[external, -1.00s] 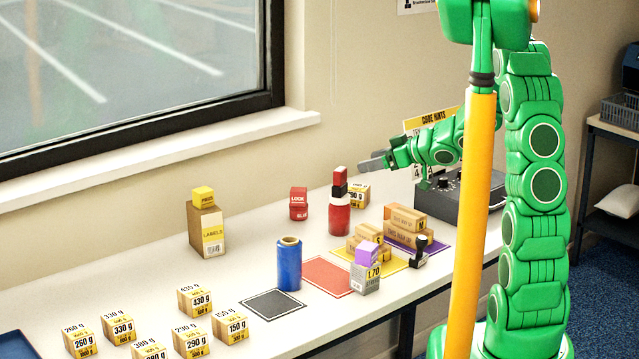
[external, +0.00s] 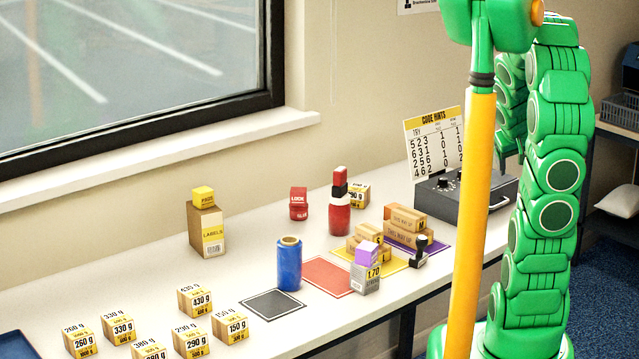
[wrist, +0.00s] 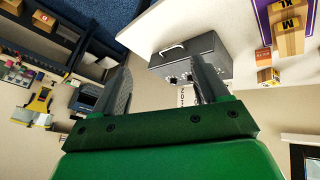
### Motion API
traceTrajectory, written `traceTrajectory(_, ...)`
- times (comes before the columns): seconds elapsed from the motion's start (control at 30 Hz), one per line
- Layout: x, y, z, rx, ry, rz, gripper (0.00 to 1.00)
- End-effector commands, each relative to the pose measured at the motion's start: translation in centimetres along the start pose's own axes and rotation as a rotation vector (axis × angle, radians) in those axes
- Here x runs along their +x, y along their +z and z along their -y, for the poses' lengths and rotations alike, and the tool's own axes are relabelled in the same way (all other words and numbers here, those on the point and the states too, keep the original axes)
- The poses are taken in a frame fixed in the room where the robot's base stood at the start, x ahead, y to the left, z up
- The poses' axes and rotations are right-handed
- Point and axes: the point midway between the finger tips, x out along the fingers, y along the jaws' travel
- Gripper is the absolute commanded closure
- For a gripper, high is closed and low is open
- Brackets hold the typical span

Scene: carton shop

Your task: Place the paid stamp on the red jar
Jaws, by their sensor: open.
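The red jar (external: 339,218) stands upright on the table near the wall in the external view. I cannot read which piece is the paid stamp. A black-handled stamp (external: 418,251) stands by the yellow mat, and a small yellow cube (external: 203,195) with unclear print sits on the labels box (external: 206,232). My gripper (wrist: 160,62) is open and empty in the wrist view, pointing towards the grey box. In the external view it is hidden behind my arm and the yellow post.
A grey box with knobs (external: 455,197) and a code hints card (external: 433,140) stand at the table's right end. Several weight cartons sit front left.

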Motion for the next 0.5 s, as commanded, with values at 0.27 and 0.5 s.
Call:
traceTrajectory(0.27, -6.5, 12.5, 0.8, 0.154, -0.045, 0.346, 0.26)
traceTrajectory(0.5, -12.7, 20.6, 5.1, 0.226, -0.182, 0.585, 0.26)
